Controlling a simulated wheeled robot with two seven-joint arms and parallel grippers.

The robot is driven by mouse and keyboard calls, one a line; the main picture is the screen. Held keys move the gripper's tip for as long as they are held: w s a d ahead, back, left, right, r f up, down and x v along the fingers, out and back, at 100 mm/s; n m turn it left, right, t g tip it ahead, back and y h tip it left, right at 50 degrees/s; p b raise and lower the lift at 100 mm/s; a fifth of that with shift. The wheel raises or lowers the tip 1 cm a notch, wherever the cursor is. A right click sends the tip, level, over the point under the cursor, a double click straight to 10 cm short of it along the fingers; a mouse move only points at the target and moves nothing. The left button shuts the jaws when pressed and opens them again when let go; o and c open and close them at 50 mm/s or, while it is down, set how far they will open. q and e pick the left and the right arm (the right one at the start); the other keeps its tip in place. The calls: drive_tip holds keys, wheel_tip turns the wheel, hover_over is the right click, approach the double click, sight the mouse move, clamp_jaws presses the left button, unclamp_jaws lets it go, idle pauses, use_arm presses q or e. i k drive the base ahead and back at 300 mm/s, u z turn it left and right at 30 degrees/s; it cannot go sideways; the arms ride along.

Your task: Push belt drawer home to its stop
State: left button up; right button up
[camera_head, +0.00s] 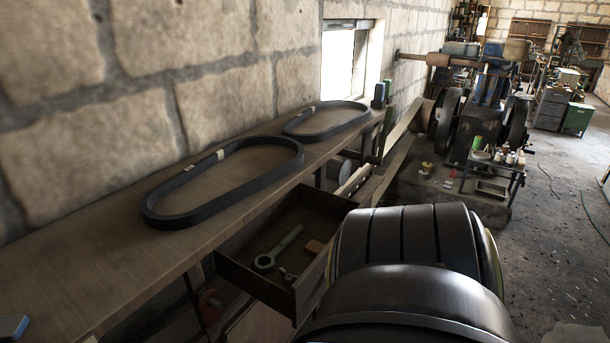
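The drawer (289,306) stands pulled out from under the front of the wooden bench. A ring-ended wrench (278,249) and small parts lie inside it. Two black belts lie flat on the bench top: a nearer one (172,219) and a farther one (301,133), each with a pale tag. A large dark rounded arm link of mine fills the lower middle and covers the drawer's right side and part of its front. Neither gripper shows, so I cannot see whether one touches the drawer.
The bench top (95,268) runs along a stone block wall (130,90). A blue-topped item (13,327) lies at its near left end. An engine (487,92) with flywheels and a small cart (494,171) with bottles stand beyond. The floor (545,230) at right is mostly open, with thin cables.

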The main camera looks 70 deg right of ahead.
sight(322, 214)
drive_tip(key=u, duration=0.1)
drive_tip(key=i, duration=0.4)
drive_tip(key=z, duration=3.1)
